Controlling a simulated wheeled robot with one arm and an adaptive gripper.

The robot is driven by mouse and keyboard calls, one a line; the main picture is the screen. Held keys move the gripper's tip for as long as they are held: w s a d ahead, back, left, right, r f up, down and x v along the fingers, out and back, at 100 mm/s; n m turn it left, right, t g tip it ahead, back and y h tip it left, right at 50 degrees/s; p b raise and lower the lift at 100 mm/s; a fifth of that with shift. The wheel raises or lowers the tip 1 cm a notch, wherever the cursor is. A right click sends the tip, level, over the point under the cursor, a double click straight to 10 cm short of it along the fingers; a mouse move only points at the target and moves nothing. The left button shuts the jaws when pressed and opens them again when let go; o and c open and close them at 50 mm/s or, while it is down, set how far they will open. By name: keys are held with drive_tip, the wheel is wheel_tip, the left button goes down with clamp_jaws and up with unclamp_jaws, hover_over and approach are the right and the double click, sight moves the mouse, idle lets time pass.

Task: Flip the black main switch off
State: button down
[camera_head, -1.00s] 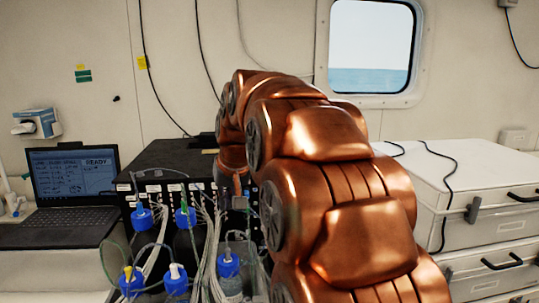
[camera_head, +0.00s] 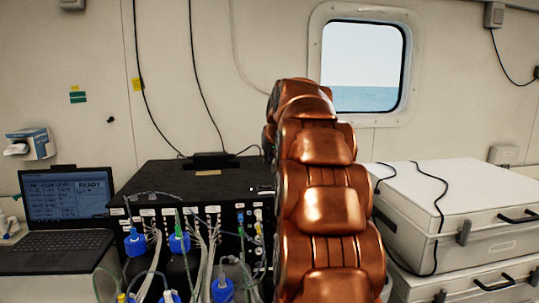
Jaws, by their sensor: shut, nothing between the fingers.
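The black instrument box (camera_head: 170,178) stands on the bench, with a row of labelled ports and cables along its front. I cannot pick out the black main switch for certain. A small dark part with a pale edge (camera_head: 262,190) shows at the box's top right front edge, close to my arm; it is too small to identify. My copper arm rises at the right of the box and covers the space beside it. My gripper is hidden behind the arm, so its place relative to the box does not show.
Blue-capped bottles (camera_head: 135,243) with tubes and loose cables stand before the box. An open laptop (camera_head: 66,212) reading READY is at left. White cases (camera_head: 465,200) with a black cable are stacked at right. The wall above the box is mostly clear, with hanging cables.

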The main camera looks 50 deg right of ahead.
drive_tip(key=p, duration=0.2)
hover_over(263, 191)
drive_tip(key=f, duration=0.4)
drive_tip(key=shift+s+d+f, duration=0.15)
drive_tip(key=shift+d+f, duration=0.05)
drive_tip(key=shift+d, duration=0.05)
drive_tip(key=shift+f, duration=0.35)
drive_tip(key=shift+a+f+p, duration=0.15)
drive_tip(key=shift+f+p, duration=0.25)
drive_tip(key=shift+f, duration=0.3)
drive_tip(key=shift+f+p, duration=0.35)
drive_tip(key=shift+f, duration=0.65)
drive_tip(key=shift+w+a+f, duration=0.1)
drive_tip(key=shift+w, duration=0.1)
